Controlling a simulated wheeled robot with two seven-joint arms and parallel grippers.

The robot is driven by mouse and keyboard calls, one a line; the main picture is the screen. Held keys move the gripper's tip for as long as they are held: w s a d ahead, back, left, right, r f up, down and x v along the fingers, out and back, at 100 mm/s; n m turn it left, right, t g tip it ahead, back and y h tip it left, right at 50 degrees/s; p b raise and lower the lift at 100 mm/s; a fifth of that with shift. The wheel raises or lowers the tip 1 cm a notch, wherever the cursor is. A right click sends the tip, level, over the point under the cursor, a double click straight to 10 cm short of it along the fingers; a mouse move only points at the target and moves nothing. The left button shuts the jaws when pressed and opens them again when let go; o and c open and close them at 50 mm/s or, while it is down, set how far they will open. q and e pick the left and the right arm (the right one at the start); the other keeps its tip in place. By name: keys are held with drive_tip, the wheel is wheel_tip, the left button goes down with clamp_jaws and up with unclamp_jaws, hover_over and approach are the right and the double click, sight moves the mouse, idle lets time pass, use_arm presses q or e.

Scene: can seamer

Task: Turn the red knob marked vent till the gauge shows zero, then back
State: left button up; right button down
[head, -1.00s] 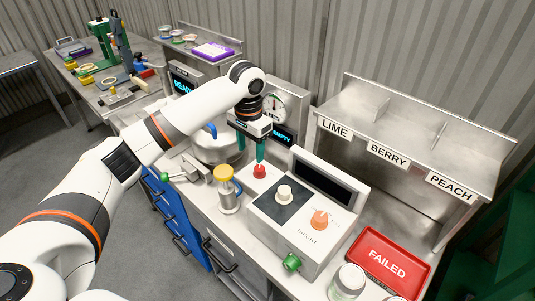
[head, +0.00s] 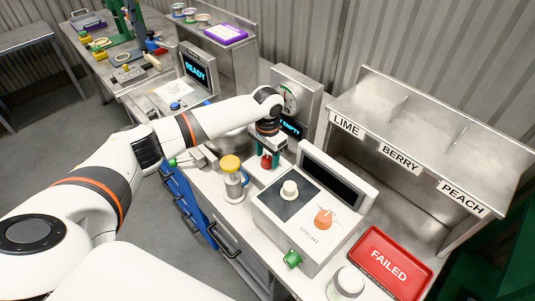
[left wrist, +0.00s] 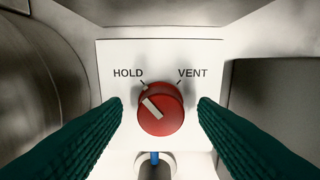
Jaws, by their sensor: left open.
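The red knob (left wrist: 161,109) is in the middle of the left wrist view, on a white plate marked HOLD and VENT. Its pale pointer bar slants up-left toward HOLD. In the head view the red knob (head: 267,161) shows small, partly hidden by my left gripper. My left gripper (head: 267,160) is open, and its green fingers (left wrist: 161,112) stand on both sides of the knob, apart from it. The gauge (head: 291,98) is partly hidden by my arm, and its needle cannot be read. The display below it (head: 291,127) reads EMPTY. My right gripper is not in view.
A yellow-topped canister (head: 232,178) stands just left of the white machine (head: 313,218), which carries an orange knob and a green knob. A red FAILED tray (head: 390,262) and a jar (head: 346,283) are at the front right. LIME, BERRY and PEACH shelves stand behind.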

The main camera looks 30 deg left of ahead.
use_arm(q)
drive_tip(key=shift+s+f, duration=0.1)
drive_tip(key=shift+f, duration=0.4)
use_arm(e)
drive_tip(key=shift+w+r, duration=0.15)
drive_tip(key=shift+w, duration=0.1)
use_arm(q)
drive_tip(key=c, duration=1)
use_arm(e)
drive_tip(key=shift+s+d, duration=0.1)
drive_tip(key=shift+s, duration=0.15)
